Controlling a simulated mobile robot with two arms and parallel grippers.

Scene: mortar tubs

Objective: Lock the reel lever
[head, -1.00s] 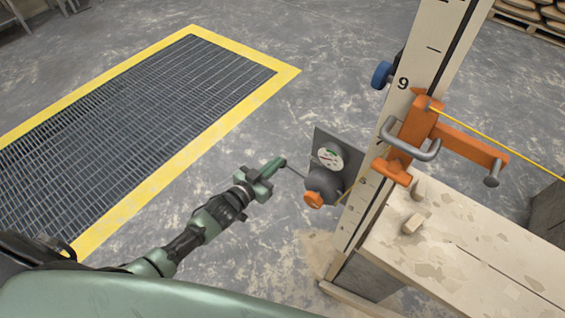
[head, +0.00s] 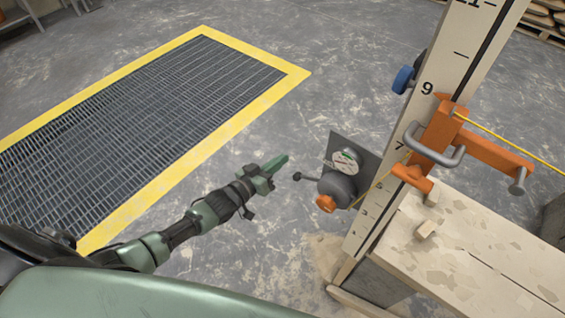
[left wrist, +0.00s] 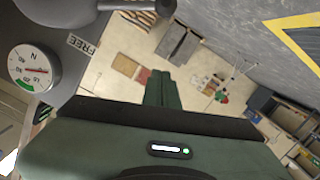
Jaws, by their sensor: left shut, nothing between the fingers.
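The reel (head: 339,187) is a grey drum with an orange knob (head: 326,203) on a dark plate, beside the tall measuring post. Its lever (head: 298,176) is a thin rod with a dark ball end, pointing left from the drum. My left gripper (head: 284,159) is shut and empty, just above and left of the lever ball, with a small gap. In the left wrist view, the shut fingers (left wrist: 160,88) point up, the dark lever ball (left wrist: 161,25) shows beyond them, and a label reading FREE (left wrist: 83,44) is beside the reel. My right gripper is out of view.
A dial gauge (head: 346,161) sits on the plate above the drum. An orange bracket (head: 440,140) with a grey handle and yellow line is on the post (head: 440,85). A pale plank (head: 475,250) lies right. A yellow-edged floor grate (head: 140,120) is left; floor between is clear.

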